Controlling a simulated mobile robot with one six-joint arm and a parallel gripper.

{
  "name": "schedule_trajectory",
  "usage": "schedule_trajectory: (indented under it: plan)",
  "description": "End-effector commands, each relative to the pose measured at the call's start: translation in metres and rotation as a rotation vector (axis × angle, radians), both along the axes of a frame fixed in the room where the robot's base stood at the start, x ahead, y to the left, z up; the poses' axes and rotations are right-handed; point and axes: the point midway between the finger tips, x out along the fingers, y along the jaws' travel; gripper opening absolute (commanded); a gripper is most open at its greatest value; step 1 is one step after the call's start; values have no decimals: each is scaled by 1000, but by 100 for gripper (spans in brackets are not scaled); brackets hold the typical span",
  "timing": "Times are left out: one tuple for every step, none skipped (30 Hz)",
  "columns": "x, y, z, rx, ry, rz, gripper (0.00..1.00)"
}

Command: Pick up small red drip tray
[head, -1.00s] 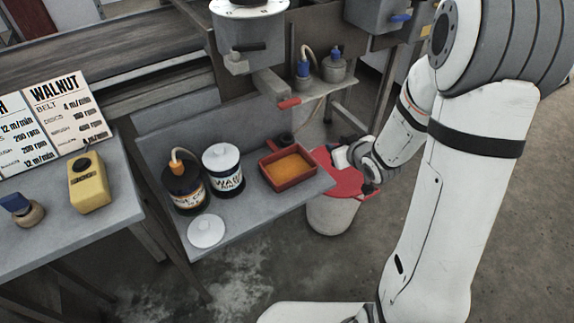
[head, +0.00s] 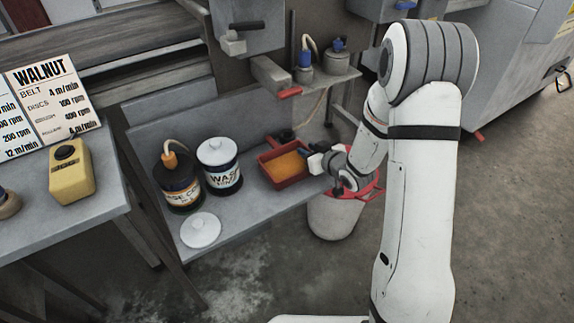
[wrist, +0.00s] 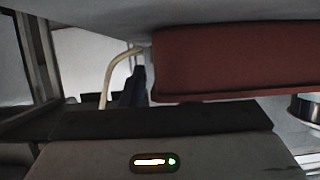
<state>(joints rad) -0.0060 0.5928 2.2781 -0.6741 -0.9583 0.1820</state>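The small red drip tray (head: 291,182) sits on the grey shelf, with an orange layer inside it. It fills the upper right of the wrist view (wrist: 235,62) as a plain red wall. My gripper (head: 306,153) is at the tray's right end in the head view, very close to its rim. I cannot tell whether it touches the tray. In the wrist view my gripper's dark body fills the bottom, and the fingers cannot be made out clearly. Whether it is open or shut is not clear.
Left of the tray stand a white-lidded can (head: 222,168) and a dark can (head: 178,185) with an orange nozzle. A loose white lid (head: 200,230) lies in front of them. A pale bucket (head: 333,217) with a red rim stands below my wrist.

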Motion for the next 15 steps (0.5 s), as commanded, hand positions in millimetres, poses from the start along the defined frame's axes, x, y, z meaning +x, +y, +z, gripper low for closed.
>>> schedule_trajectory:
  plan:
    - [1,1,0,0,0,0,28]
    - [1,1,0,0,0,0,28]
    - [1,1,0,0,0,0,28]
    - [1,1,0,0,0,0,28]
    - [1,1,0,0,0,0,28]
    - [1,1,0,0,0,0,27]
    - [1,1,0,0,0,0,25]
    - [1,1,0,0,0,0,22]
    - [1,1,0,0,0,0,19]
    - [1,1,0,0,0,0,17]
    - [1,1,0,0,0,1,14]
    - [0,1,0,0,0,1,11]
    - [0,1,0,0,0,1,9]
    - [0,1,0,0,0,1,6]
    - [0,1,0,0,0,1,3]
